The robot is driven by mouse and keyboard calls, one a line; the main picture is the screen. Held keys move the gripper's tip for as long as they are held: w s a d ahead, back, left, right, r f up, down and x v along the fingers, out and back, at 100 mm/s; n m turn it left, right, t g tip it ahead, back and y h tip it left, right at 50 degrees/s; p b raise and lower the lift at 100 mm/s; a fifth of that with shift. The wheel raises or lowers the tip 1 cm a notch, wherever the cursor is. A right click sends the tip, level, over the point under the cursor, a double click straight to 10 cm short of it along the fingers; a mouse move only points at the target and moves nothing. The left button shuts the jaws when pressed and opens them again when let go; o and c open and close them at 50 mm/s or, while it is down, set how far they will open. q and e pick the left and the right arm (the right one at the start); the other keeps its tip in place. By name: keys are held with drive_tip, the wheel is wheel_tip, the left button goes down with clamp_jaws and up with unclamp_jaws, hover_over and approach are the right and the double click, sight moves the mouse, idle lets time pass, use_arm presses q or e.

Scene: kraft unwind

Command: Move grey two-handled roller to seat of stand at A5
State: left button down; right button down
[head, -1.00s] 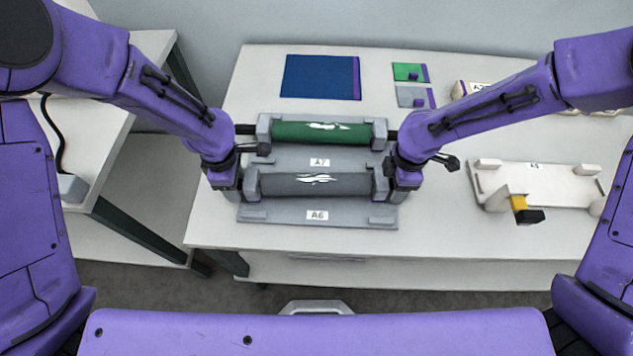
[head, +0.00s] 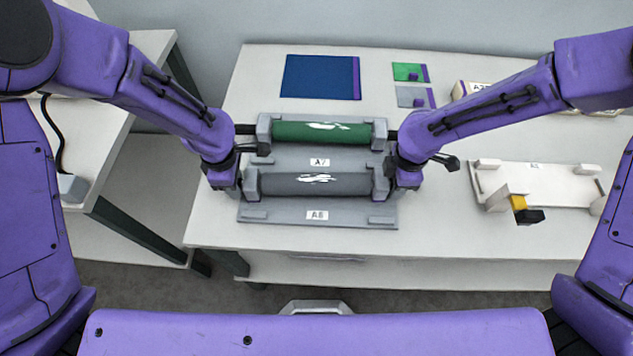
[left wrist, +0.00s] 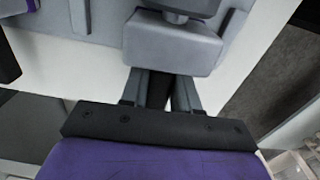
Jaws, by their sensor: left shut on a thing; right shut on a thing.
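The grey roller (head: 290,184) lies level across the grey stand labelled A6 (head: 345,216); I cannot tell whether it touches its seats. My left gripper (head: 228,184) is shut at the roller's left end, on its handle. In the left wrist view the dark handle (left wrist: 158,90) shows between my left fingers (left wrist: 160,92), beside a grey stand block (left wrist: 172,45). My right gripper (head: 405,182) is shut at the roller's right end; the handle there is hidden. The white stand labelled A5 (head: 555,182) is at the right, with no roller on it.
A green roller (head: 290,132) rests on the grey stand labelled A7 (head: 340,160), just behind. A yellow and black part (head: 520,208) is at A5's front left. A blue panel (head: 318,77) and small green and grey plates lie at the back. Table is clear between A6 and A5.

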use_arm(q)
drive_tip(key=shift+w+r, duration=0.1)
use_arm(e)
drive_tip(key=shift+w+r, duration=0.15)
idle(0.6)
